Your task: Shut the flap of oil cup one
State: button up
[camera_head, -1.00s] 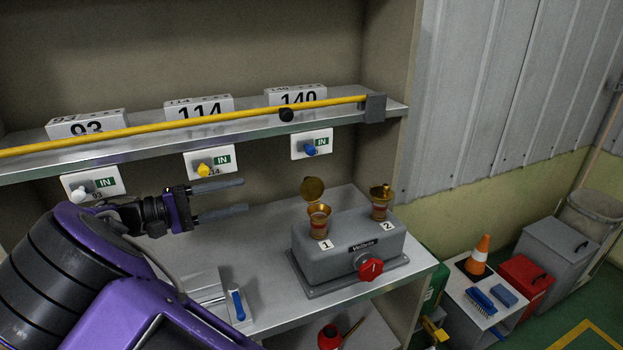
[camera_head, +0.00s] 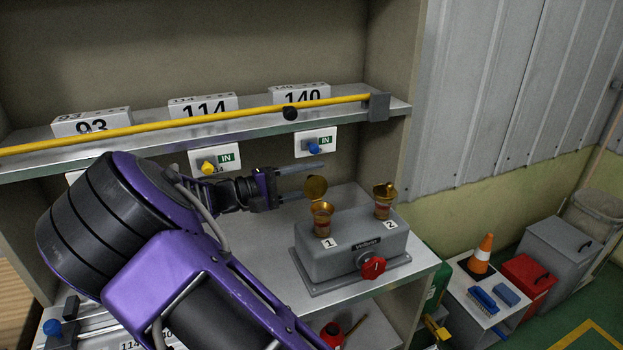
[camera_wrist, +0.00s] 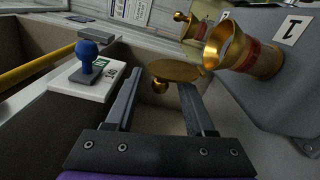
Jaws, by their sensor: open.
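Oil cup one (camera_head: 322,220) is a brass cup with a red band on the grey gearbox (camera_head: 345,250), beside the label 1. Its round brass flap (camera_head: 316,188) stands up, open, behind the cup mouth. In the wrist view the cup (camera_wrist: 240,50) is at upper right and its flap (camera_wrist: 176,70), with a small knob, lies ahead between my finger tips. My gripper (camera_head: 300,182) is open just left of the flap. Whether a finger touches the flap I cannot tell. The flap of oil cup two (camera_head: 384,190) looks down on its cup.
A red knob (camera_head: 372,267) is on the gearbox front. Above are the shelf, a yellow bar (camera_head: 200,121) and a plate with a blue knob (camera_head: 314,147), which also appears left of my fingers in the wrist view (camera_wrist: 88,55).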

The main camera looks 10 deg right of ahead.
aim_at(320, 189)
grip_shut()
